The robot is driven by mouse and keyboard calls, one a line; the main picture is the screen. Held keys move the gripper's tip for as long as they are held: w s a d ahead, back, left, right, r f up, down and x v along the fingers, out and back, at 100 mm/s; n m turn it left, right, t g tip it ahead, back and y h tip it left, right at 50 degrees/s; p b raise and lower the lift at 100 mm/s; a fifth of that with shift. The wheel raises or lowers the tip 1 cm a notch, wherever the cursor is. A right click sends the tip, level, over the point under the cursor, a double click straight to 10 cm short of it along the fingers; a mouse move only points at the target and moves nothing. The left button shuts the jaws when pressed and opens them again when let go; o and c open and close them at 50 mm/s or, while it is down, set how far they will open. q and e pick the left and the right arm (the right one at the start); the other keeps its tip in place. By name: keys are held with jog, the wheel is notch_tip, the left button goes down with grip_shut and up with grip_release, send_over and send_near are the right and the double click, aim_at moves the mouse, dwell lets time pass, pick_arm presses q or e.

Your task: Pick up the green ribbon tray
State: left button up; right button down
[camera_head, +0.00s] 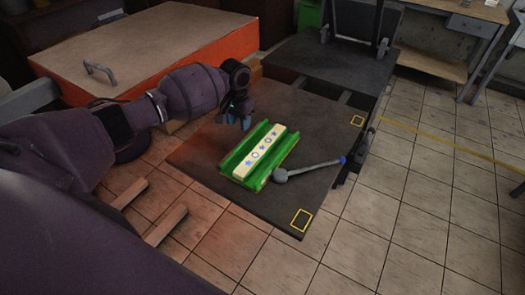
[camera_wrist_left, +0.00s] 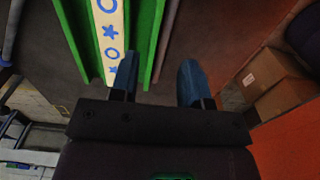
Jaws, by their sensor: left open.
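The green ribbon tray (camera_head: 240,160) lies on a dark platform in the head view, holding a cream strip (camera_head: 266,150) printed with blue stars and circles. My left gripper (camera_head: 236,119) is open and empty, at the far left side of the tray, seemingly above it. In the left wrist view the left gripper (camera_wrist_left: 157,80) points at the tray's edge, with one blue fingertip over the green wall (camera_wrist_left: 149,50) and the other over bare platform. Whether a fingertip touches the tray cannot be told. My right gripper is not in view.
A grey mallet-like tool (camera_head: 310,168) lies against the tray's right side on the dark platform (camera_head: 285,207). An orange-sided box (camera_head: 215,65) with a handle stands behind my left arm. Cardboard boxes (camera_wrist_left: 275,85) stand nearby. Tiled floor at the right is clear.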

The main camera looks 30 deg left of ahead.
aim_at(242, 144)
pick_arm(q)
notch_tip(242, 144, down, 4)
jog(key=shift+w+d, duration=0.1)
jog(key=shift+d, duration=0.05)
notch_tip(242, 144, down, 6)
jog(key=shift+d+r+b, duration=0.1)
jog(key=shift+r+b, duration=0.05)
jog(key=shift+b, duration=0.4)
grip_shut()
